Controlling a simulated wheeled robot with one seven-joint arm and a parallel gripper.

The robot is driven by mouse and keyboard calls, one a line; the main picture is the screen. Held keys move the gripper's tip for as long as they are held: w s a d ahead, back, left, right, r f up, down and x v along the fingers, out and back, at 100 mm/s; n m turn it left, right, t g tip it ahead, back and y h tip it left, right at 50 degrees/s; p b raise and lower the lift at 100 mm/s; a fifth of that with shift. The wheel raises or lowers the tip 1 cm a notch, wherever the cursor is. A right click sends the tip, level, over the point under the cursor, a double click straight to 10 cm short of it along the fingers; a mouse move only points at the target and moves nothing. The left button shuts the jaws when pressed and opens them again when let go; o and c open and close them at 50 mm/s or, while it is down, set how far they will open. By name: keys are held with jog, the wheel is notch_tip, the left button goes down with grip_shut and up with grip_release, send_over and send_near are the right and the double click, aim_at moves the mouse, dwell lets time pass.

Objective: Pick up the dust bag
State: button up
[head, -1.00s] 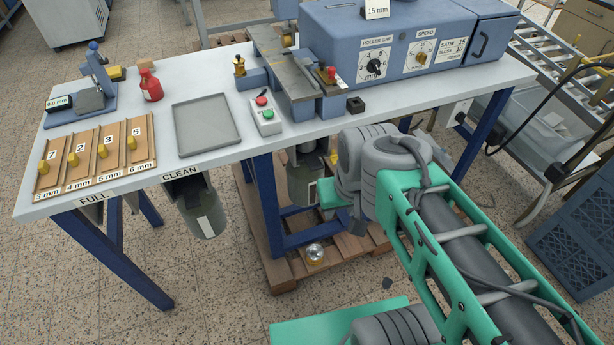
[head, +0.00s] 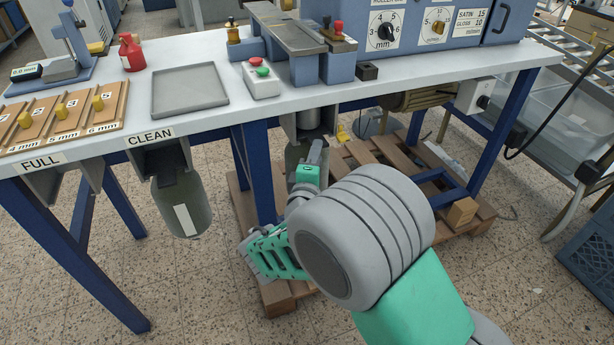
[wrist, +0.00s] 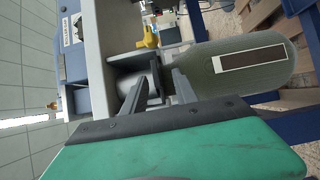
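The dust bag (head: 294,158) under the machine is grey-green and hangs below the table, beneath a pale cylindrical neck (head: 309,118). My arm hides its lower part in the head view. In the wrist view the dust bag (wrist: 240,62) lies sideways in the picture, with a dark, white-edged label. My gripper (wrist: 157,78) is open, with its two fingers apart near the neck end of the bag. A grey plate shows between the fingers; I cannot tell whether they touch anything. My gripper also shows in the head view (head: 317,152), beside the bag.
Another grey-green bag (head: 182,205) with a white label hangs under the CLEAN sign (head: 150,136). A FULL sign (head: 40,163) is left of it. A blue table leg (head: 260,170) stands left of my gripper. A wooden pallet (head: 390,155) lies below. A yellow part (wrist: 148,38) is near the neck.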

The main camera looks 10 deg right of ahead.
aim_at(321, 135)
jog(key=x, duration=0.6)
jog(key=shift+w+a+r, duration=0.1)
jog(key=shift+w+r, duration=0.05)
jog(key=shift+r, duration=0.15)
jog(key=shift+c, duration=0.5)
grip_shut()
dwell(0.4)
